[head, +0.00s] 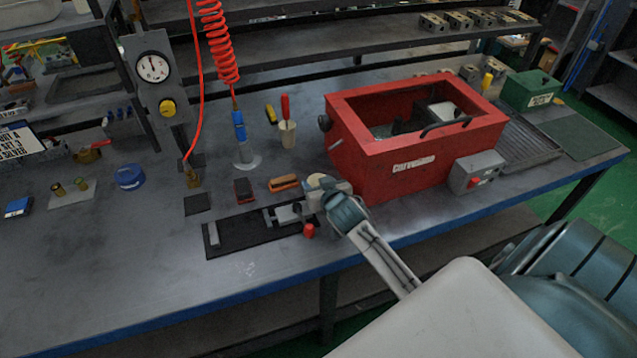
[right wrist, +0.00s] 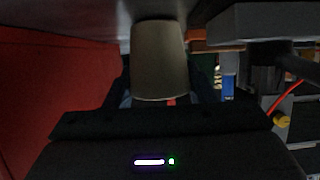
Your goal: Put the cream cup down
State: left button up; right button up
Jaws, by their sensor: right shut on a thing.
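The cream cup (right wrist: 160,60) is between the dark fingers of my right gripper (right wrist: 161,90) in the right wrist view. In the head view my right gripper (head: 326,187) is shut on the cup, and only a pale part of the cup (head: 315,181) shows. It is just left of the red box's front corner, near the vise on the dark mat. The arm hides much of the cup, and I cannot tell whether its base touches anything. My left gripper is not in view.
The red box (head: 372,163) stands close on the right. A grey vise (head: 284,214) lies on the dark mat (head: 235,236), with a red piece (head: 309,230) beside it. An orange-brown block (head: 284,183) and a beige holder with a red-handled tool (head: 287,134) stand behind.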

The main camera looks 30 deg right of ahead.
jog(key=o, duration=0.9)
jog(key=shift+f, duration=0.1)
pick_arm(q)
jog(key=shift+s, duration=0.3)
pick_arm(e)
jog(key=shift+o, duration=0.3)
jog(key=shift+s, duration=0.25)
jog(key=b+v, duration=0.1)
jog(key=v, duration=0.9)
jog(key=shift+s+a+r+b, duration=0.1)
jog(key=shift+s+r+b, duration=0.15)
jog(key=shift+b, duration=0.1)
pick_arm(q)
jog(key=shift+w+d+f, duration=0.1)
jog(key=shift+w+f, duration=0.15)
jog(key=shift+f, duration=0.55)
pick_arm(e)
jog(key=shift+s+a+r, duration=0.1)
jog(key=shift+s+r, duration=0.1)
jog(key=shift+s, duration=0.25)
